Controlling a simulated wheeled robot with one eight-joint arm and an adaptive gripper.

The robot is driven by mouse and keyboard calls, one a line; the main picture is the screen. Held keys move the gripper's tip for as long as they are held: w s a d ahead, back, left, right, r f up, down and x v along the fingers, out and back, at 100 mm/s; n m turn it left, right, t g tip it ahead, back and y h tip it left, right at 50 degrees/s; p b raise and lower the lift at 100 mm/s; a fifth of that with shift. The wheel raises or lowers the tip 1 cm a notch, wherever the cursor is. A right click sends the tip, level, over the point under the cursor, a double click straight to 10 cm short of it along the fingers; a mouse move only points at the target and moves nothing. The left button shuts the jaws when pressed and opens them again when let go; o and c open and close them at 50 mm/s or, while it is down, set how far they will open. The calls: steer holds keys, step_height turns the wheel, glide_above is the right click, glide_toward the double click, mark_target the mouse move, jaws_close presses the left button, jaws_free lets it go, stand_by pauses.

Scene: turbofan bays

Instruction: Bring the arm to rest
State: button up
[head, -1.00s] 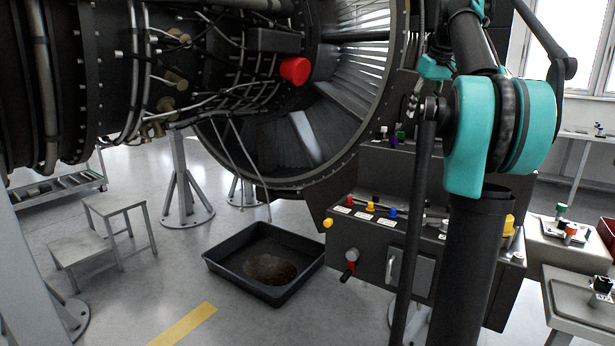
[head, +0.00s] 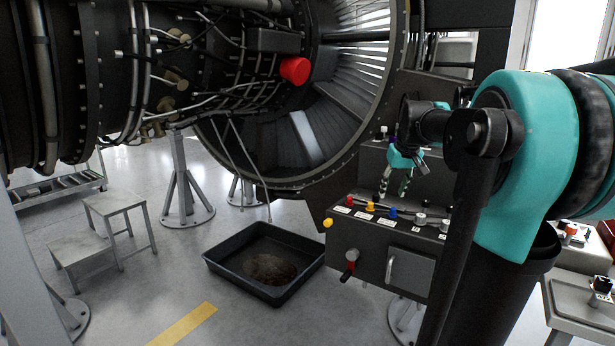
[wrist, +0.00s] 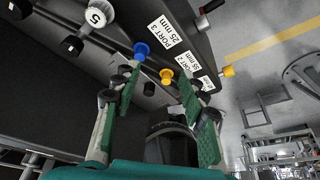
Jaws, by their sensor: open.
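My gripper (head: 394,188) hangs over the dark port bench (head: 410,222) in the head view, with its fingers pointing down. In the wrist view, my gripper (wrist: 158,88) shows two green-padded fingers spread apart with nothing between them. Beyond the fingertips are a blue plug (wrist: 141,48) and a yellow plug (wrist: 167,75) beside the white port labels. My teal arm fills the right side of the head view and hides part of the bench.
A large engine with a red cap (head: 295,71) stands left of the bench. A black drip tray (head: 225,267) lies on the floor before it, with a grey step stand (head: 118,213) further left. A side table (head: 575,318) stands at lower right.

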steer(key=s+a+f, duration=0.3)
steer(key=s+f, duration=0.9)
steer(key=f, duration=0.1)
steer(key=s+a+f+m, duration=0.1)
steer(key=s+a+f, duration=0.2)
steer(key=s+f, duration=1)
steer(key=shift+a+f+h, duration=0.25)
steer(key=shift+f+h, duration=0.05)
steer(key=shift+f, duration=0.4)
